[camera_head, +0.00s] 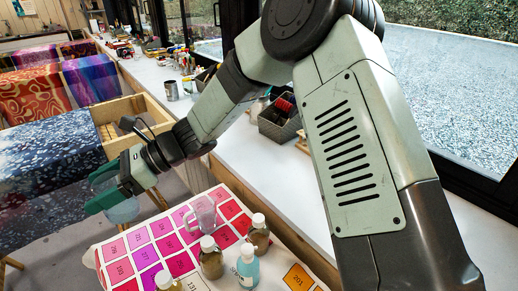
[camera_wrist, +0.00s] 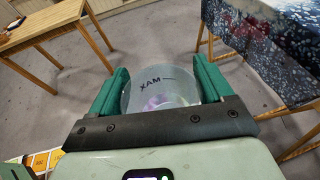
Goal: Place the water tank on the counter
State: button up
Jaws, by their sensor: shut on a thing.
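The water tank (camera_wrist: 160,88) is a clear, translucent container with black "MAX" lettering. It sits between the two green fingers of my gripper (camera_wrist: 161,82) in the wrist view, and the fingers are shut on it from both sides. In the head view, my gripper (camera_head: 96,188) is at the left, with the pale tank (camera_head: 123,211) partly hidden below it, held in the air over the floor. The long white counter (camera_head: 250,165) runs along the windows, to the right of the gripper and behind my arm.
A table with numbered colour cards (camera_head: 143,257) stands at the bottom, holding several bottles (camera_head: 248,266) and a clear jug (camera_head: 204,213). Dark baskets (camera_head: 280,119) and a metal cup (camera_head: 171,90) occupy parts of the counter. Patterned fabrics (camera_head: 50,150) hang at the left.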

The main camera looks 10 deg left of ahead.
jog(key=w+d+m+t+y, duration=0.1)
jog(key=w+d+m+t, duration=0.25)
jog(key=w+d, duration=0.65)
jog(key=w+d+m+t+y, duration=0.1)
jog(key=w+d+m+t, duration=0.45)
jog(key=d, duration=0.95)
jog(key=w+d+f+m+t+h, duration=0.15)
jog(key=d+m+t, duration=0.4)
jog(key=d, duration=2.25)
jog(key=shift+n+t, duration=0.65)
jog(key=shift+n, duration=0.1)
jog(key=shift+f, duration=6.8)
jog(key=o, duration=1.1)
jog(key=shift+f, duration=0.15)
jog(key=shift+c, duration=0.2)
jog(key=shift+r, duration=0.2)
jog(key=v, duration=1.2)
